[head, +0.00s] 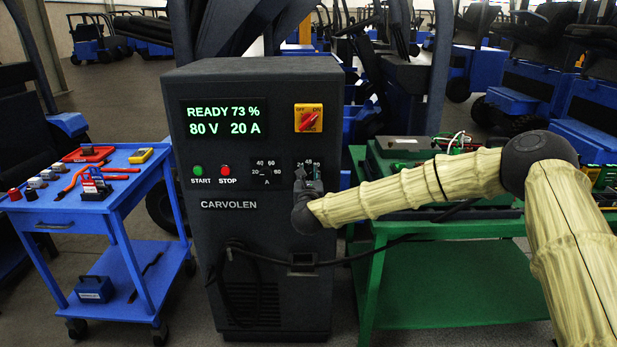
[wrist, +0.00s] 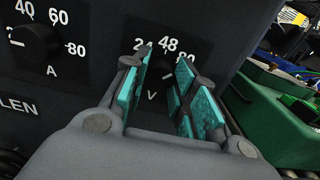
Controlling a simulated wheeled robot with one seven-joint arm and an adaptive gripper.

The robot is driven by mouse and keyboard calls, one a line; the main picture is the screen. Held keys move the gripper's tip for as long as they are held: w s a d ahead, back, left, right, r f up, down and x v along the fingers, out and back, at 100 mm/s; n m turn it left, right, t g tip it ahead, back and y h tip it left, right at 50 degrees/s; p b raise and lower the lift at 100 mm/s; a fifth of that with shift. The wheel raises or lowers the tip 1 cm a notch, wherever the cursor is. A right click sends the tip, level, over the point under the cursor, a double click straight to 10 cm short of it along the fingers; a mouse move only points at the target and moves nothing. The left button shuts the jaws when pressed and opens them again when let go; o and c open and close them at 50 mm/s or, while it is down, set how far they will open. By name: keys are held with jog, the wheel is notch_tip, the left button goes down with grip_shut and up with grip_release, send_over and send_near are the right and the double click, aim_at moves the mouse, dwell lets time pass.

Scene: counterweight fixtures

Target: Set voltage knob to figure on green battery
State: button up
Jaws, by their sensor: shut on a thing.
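The dark charger cabinet (head: 262,268) stands in the middle of the head view. Its lit display (head: 225,120) reads READY 73 %, 80 V, 20 A. My gripper (head: 308,180) is at the voltage dial on the cabinet's front. In the wrist view my gripper (wrist: 168,92) is shut on the voltage knob (wrist: 172,99), with the teal pads on either side of it.
The current knob (wrist: 35,42) is left of my gripper. Start (head: 198,171) and stop (head: 225,171) buttons and a red-yellow switch (head: 308,118) are on the cabinet. A blue cart (head: 75,200) with tools stands left, a green cart (head: 440,285) right.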

jog(key=n+b, duration=0.2)
jog(key=n, duration=0.2)
jog(key=shift+a+f, duration=0.1)
jog(key=n+b, duration=0.1)
jog(key=n, duration=0.3)
jog(key=shift+n, duration=0.3)
jog(key=n, duration=0.9)
jog(key=shift+a+f, duration=0.1)
jog(key=shift+n, duration=0.3)
jog(key=o, duration=1)
